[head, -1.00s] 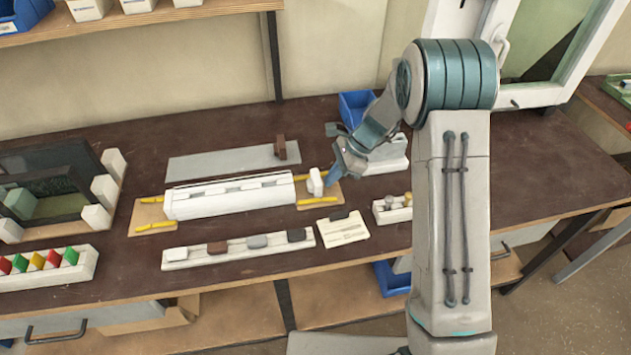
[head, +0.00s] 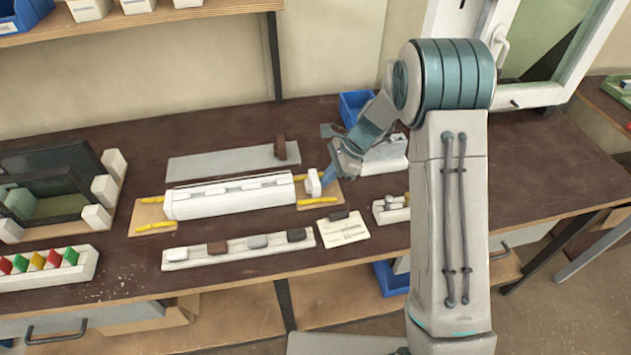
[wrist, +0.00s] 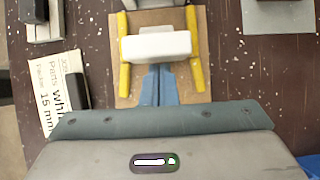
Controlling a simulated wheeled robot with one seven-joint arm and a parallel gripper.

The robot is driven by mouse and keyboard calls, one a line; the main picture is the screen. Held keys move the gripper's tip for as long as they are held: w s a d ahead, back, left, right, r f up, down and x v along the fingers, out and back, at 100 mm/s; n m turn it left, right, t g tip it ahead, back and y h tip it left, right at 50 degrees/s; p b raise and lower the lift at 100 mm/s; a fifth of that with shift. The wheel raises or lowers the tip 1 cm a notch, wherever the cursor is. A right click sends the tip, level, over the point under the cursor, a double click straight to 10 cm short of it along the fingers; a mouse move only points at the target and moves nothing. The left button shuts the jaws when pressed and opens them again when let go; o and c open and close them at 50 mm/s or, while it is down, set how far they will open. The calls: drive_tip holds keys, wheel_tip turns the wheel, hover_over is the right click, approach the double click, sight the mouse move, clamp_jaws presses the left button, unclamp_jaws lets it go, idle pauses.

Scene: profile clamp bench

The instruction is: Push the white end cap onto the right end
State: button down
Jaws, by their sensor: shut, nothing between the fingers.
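The white profile (head: 230,197) lies along the bench in the head view, on wooden boards with yellow strips. The white end cap (head: 313,183) stands at its right end; in the wrist view the cap (wrist: 156,46) sits between two yellow strips. My gripper (head: 327,178) is shut and empty, just right of the cap. In the wrist view its blue fingertips (wrist: 159,70) are together at the cap's outer face, touching or nearly so.
A rail (head: 238,246) with several caps lies in front of the profile. A paper card (head: 343,231) lies at its right. A grey plate (head: 220,162) with a brown block (head: 281,148) lies behind. A blue bin (head: 356,107) stands at the back.

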sight(316, 177)
drive_tip(key=shift+s+a, duration=0.25)
drive_tip(key=shift+a, duration=0.6)
drive_tip(key=shift+s+a, duration=0.2)
drive_tip(key=shift+a, duration=0.65)
drive_tip(key=shift+s+a, duration=0.2)
drive_tip(key=shift+a, duration=0.35)
drive_tip(key=shift+d, duration=0.1)
drive_tip(key=shift+w+d, duration=0.3)
drive_tip(key=shift+d, duration=0.6)
drive_tip(key=shift+r+p, duration=3.25)
drive_tip(key=shift+r, duration=0.85)
drive_tip(key=shift+f, duration=0.1)
